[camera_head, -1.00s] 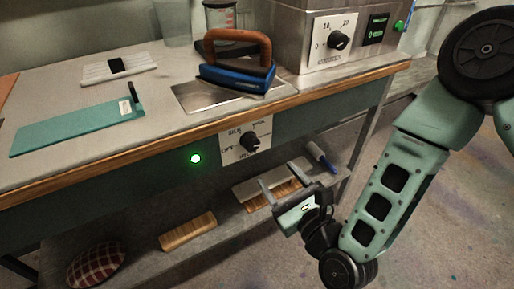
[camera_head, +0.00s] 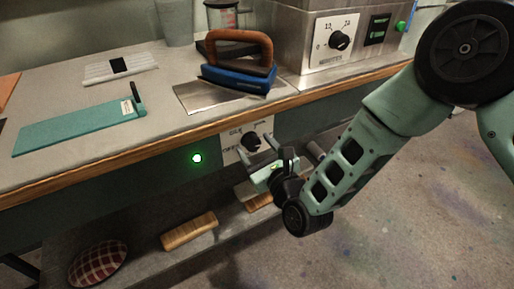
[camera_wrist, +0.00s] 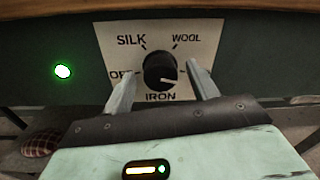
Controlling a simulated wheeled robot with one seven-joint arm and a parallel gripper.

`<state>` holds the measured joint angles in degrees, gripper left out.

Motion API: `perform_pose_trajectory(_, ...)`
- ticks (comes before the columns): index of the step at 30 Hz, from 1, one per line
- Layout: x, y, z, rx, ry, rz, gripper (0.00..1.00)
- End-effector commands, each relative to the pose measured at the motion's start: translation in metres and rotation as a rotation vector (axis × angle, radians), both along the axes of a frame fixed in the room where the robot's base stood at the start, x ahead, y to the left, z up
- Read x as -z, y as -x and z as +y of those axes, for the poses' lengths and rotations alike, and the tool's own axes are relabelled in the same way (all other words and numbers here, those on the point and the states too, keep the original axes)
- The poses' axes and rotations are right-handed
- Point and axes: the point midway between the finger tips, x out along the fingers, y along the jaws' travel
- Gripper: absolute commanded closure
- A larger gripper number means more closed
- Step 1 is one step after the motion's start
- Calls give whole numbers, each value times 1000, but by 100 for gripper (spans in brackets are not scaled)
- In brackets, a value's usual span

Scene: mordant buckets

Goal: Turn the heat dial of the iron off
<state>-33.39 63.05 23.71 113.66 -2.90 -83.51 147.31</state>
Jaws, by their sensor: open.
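The iron's heat dial (camera_head: 251,141) is a black knob on a white plate marked OFF, SILK, WOOL and IRON, on the front of the bench. In the wrist view the dial (camera_wrist: 160,71) has its pale pointer line toward the right, slightly down, away from OFF on the left. My gripper (camera_head: 258,155) is open in front of the plate. In the wrist view its fingers (camera_wrist: 160,82) lie left and right of the knob, apart from it. A green lamp (camera_head: 197,158) glows left of the plate. The blue iron (camera_head: 238,78) with a brown handle stands on a metal plate on the bench.
A steel box (camera_head: 290,40) with another dial (camera_head: 339,41) stands at the back right. A teal board (camera_head: 75,128) and a white pad (camera_head: 120,69) lie on the bench. The shelf below holds a wooden block (camera_head: 189,231) and a checked cushion (camera_head: 98,264).

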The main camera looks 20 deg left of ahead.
Motion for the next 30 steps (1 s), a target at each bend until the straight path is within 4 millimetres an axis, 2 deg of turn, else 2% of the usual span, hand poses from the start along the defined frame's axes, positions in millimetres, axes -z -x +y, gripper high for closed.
perform_pose_trajectory(1,0,0,0,0,0,0,49)
perform_pose_trajectory(5,0,0,0,0,0,0,86)
perform_pose_trajectory(17,2,0,-1,1,31,-38,86)
perform_pose_trajectory(30,3,0,0,1,247,-292,86)
